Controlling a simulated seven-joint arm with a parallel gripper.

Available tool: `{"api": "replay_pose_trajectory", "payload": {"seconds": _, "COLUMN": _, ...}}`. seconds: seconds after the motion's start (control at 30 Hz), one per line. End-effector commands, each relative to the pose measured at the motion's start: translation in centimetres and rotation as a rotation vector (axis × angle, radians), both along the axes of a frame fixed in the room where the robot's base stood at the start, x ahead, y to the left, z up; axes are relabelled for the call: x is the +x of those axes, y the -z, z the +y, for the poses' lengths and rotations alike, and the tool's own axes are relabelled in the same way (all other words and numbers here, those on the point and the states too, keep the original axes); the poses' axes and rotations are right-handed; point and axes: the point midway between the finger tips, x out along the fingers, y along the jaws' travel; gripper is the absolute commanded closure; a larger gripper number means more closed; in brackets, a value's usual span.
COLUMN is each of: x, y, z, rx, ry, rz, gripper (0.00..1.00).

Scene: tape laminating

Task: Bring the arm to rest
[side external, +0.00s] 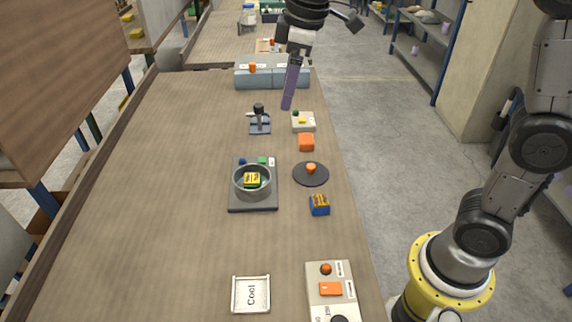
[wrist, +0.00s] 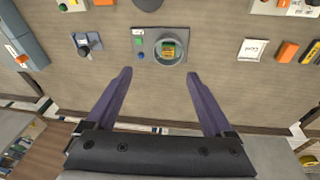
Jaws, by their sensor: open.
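My gripper (wrist: 160,90) has two purple fingers spread wide apart in the wrist view, with nothing between them. In the side view my gripper (side external: 288,106) hangs above the far part of the table, and its fingers overlap from this angle. A grey round pot on a dark base (side external: 265,206) stands mid-table with a yellow and green block (side external: 252,180) inside. It also shows ahead of the fingertips in the wrist view (wrist: 170,60). The gripper is apart from everything on the table.
A dark disc (side external: 311,180) carries an orange piece. An orange block (side external: 306,142), a blue and yellow block (side external: 319,206), a small lever device (side external: 260,123), a "Cool" tray (side external: 251,308) and a button panel (side external: 330,275) stand around. The table's left side is clear.

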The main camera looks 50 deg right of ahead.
Motion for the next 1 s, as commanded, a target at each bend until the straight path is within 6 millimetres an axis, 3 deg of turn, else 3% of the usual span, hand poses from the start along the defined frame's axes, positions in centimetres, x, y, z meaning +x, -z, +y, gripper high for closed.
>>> {"api": "replay_pose_trajectory", "payload": {"seconds": 0.1, "x": -4.8, "y": -2.1, "z": -1.9, "rx": 0.021, "ry": 0.08, "rz": -0.073, "gripper": 0.13}}
{"api": "replay_pose_trajectory", "payload": {"seconds": 0.23, "x": -9.9, "y": -2.6, "z": -3.3, "rx": 0.048, "ry": 0.177, "rz": -0.142, "gripper": 0.13}}
{"api": "replay_pose_trajectory", "payload": {"seconds": 0.37, "x": -14.9, "y": -1.6, "z": -4.4, "rx": 0.083, "ry": 0.288, "rz": -0.205, "gripper": 0.13}}
{"api": "replay_pose_trajectory", "payload": {"seconds": 0.5, "x": -19.7, "y": 1.2, "z": -5.2, "rx": 0.128, "ry": 0.418, "rz": -0.255, "gripper": 0.13}}
{"api": "replay_pose_trajectory", "payload": {"seconds": 0.6, "x": -21.8, "y": 3.6, "z": -5.3, "rx": 0.157, "ry": 0.499, "rz": -0.265, "gripper": 0.13}}
{"api": "replay_pose_trajectory", "payload": {"seconds": 0.73, "x": -23.0, "y": 6.3, "z": -5.3, "rx": 0.182, "ry": 0.583, "rz": -0.238, "gripper": 0.13}}
{"api": "replay_pose_trajectory", "payload": {"seconds": 1.0, "x": -22.6, "y": 6.2, "z": -5.3, "rx": 0.207, "ry": 0.639, "rz": -0.249, "gripper": 0.13}}
